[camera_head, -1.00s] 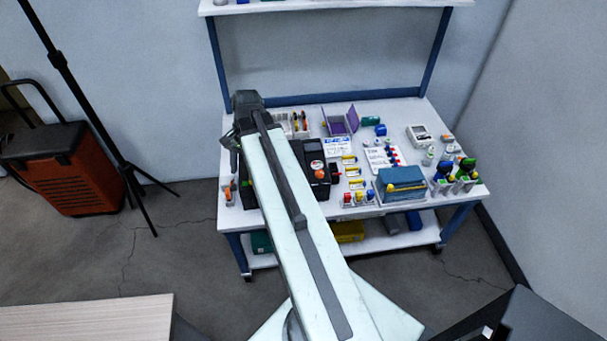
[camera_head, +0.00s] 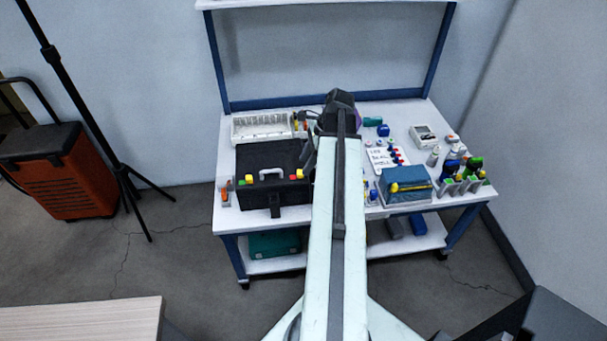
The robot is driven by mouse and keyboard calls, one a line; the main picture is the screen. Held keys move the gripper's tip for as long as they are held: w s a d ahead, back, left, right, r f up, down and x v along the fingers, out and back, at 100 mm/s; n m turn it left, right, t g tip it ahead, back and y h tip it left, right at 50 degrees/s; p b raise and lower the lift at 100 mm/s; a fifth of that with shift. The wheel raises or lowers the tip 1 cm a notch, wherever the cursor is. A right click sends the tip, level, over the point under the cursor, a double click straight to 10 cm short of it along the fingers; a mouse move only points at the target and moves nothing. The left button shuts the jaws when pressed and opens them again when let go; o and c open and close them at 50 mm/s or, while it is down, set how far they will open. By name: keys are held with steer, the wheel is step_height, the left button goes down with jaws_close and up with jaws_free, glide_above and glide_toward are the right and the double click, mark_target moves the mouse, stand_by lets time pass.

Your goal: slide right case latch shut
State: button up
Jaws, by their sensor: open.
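The black case (camera_head: 270,160) stands on the left part of the white workbench, its lid looking down and its handle (camera_head: 272,172) facing me. The right case latch (camera_head: 299,174) is a small yellow and red piece at the right of the front edge. A similar yellow and green left latch (camera_head: 250,179) sits left of the handle. I cannot tell how far either latch is slid. My gripper (camera_head: 307,155) is open, small and dark, by the case's right end, above and behind the right latch. My arm hides what lies right of the case.
The workbench (camera_head: 228,215) also holds a white bin tray (camera_head: 260,126) behind the case and a blue box (camera_head: 405,186) right of my arm. Several bottles (camera_head: 470,168) stand at the right end. An orange wheeled case (camera_head: 50,170) and a tripod stand left.

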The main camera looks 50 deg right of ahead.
mark_target(300, 174)
steer(key=b+x, duration=0.2)
steer(key=x, duration=0.2)
steer(key=shift+r, duration=0.1)
jaws_close()
stand_by(1.2)
